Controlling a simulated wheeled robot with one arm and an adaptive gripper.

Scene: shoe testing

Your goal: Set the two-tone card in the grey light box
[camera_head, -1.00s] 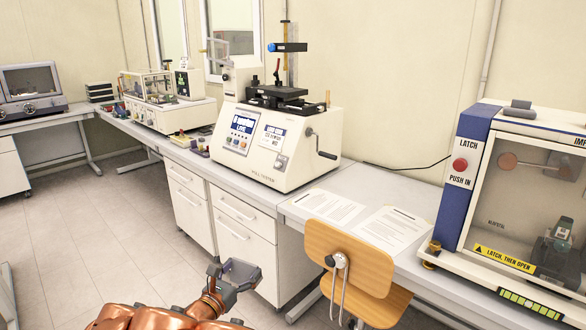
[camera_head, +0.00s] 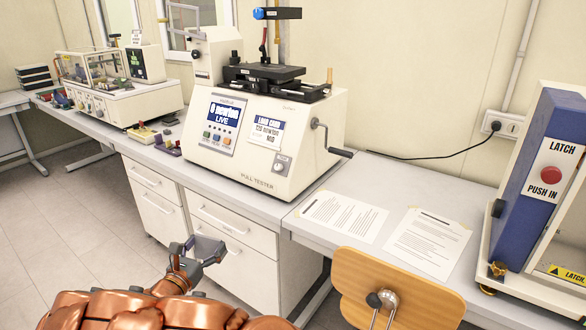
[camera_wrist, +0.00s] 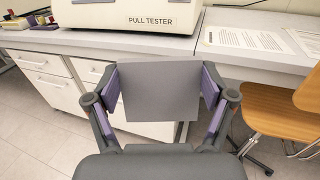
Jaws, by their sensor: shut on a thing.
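My gripper (camera_head: 196,252) is in front of the bench drawers in the head view, raised above the floor. In the wrist view, my gripper (camera_wrist: 160,88) is shut on a flat grey card (camera_wrist: 160,98), its fingers at the card's left and right edges. The card also shows as a small grey piece in the head view (camera_head: 209,248). I cannot make out a grey light box in either view.
A cream pull tester (camera_head: 262,140) stands on the bench (camera_head: 375,178). Printed sheets (camera_head: 428,243) lie right of it. A wooden chair (camera_head: 400,285) stands in front. A blue-and-cream latch machine (camera_head: 540,170) is at right, a clear-covered machine (camera_head: 110,85) at left. Floor is clear at left.

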